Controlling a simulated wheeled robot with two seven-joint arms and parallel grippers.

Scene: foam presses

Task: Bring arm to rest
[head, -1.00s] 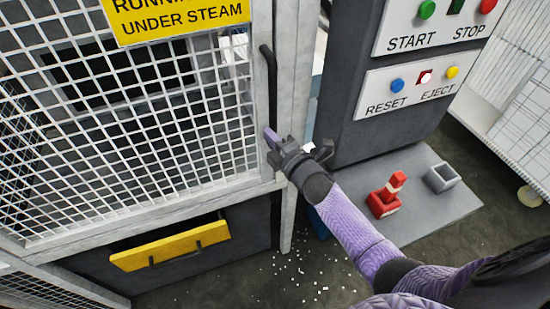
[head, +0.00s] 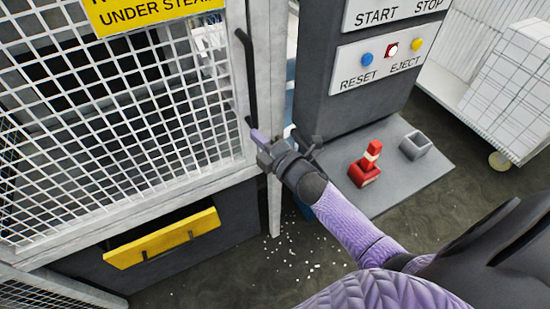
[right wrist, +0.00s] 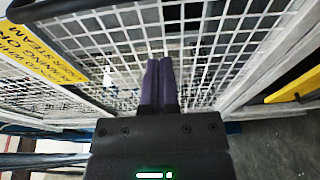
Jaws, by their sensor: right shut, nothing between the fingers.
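My right gripper (head: 258,140) is in front of the right edge of the mesh gate, just below the lower end of the gate's black handle (head: 246,75). In the right wrist view its two purple fingers (right wrist: 159,85) lie together with nothing between them, pointing at the white mesh. In the head view I cannot tell whether the fingertips touch the gate frame. The mesh gate (head: 130,130) stands upright, and its frame meets the post on the right. My left gripper is not in view.
A grey control column (head: 350,110) stands right of the gate, with RESET and EJECT buttons. A yellow drawer front (head: 160,240) is below the gate. White crumbs lie on the floor.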

